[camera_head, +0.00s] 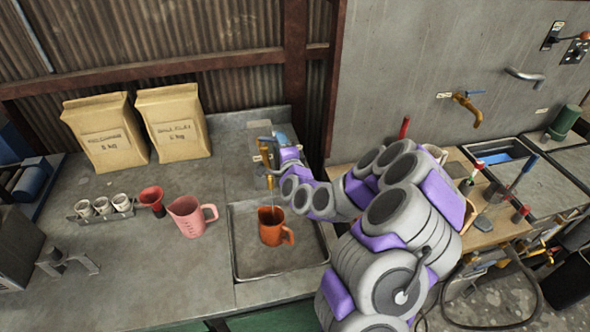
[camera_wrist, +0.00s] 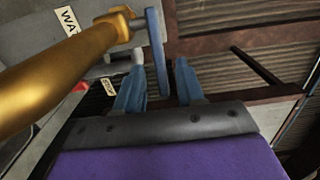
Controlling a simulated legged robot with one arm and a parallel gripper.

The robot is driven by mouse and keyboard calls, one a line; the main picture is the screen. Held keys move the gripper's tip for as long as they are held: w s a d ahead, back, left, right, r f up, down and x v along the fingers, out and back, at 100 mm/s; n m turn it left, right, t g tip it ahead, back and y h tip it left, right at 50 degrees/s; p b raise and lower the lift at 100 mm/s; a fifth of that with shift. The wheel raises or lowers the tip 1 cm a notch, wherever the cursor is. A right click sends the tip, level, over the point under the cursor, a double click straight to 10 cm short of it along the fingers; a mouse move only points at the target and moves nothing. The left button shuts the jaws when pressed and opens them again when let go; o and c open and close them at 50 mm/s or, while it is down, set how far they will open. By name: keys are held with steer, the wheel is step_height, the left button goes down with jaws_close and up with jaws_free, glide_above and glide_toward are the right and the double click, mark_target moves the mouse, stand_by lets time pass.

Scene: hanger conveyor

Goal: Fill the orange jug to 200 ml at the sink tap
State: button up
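The orange jug (camera_head: 270,236) stands upright in the sink basin (camera_head: 308,262), its handle to the right. The brass tap (camera_head: 264,153) is above it; in the wrist view its brass pipe (camera_wrist: 60,75) fills the left side. A thin upright strip shows below the tap; I cannot tell whether it is water. The water level and jug markings cannot be read. My gripper (camera_wrist: 160,85) is at the tap, its two blue fingers apart. The tap's blue lever (camera_wrist: 157,55) reaches down between them, nearer the left finger; contact is unclear.
A pink measuring jug (camera_head: 188,217), a red funnel-like cup (camera_head: 152,198) and a rack of small white cups (camera_head: 103,206) stand left of the sink. Two paper sacks (camera_head: 172,122) stand behind. Another brass tap (camera_head: 465,104) is on the right wall.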

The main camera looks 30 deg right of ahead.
steer(key=s+p, duration=0.2)
steer(key=p, duration=0.1)
steer(key=shift+s+d+f, duration=0.1)
steer(key=shift+s+d, duration=0.2)
steer(key=shift+s, duration=0.1)
steer(key=s+a+p, duration=0.1)
steer(key=s+p, duration=0.9)
steer(key=p, duration=0.8)
steer(key=shift+s+a, duration=0.25)
steer(key=shift+s, duration=0.15)
stand_by(5.1)
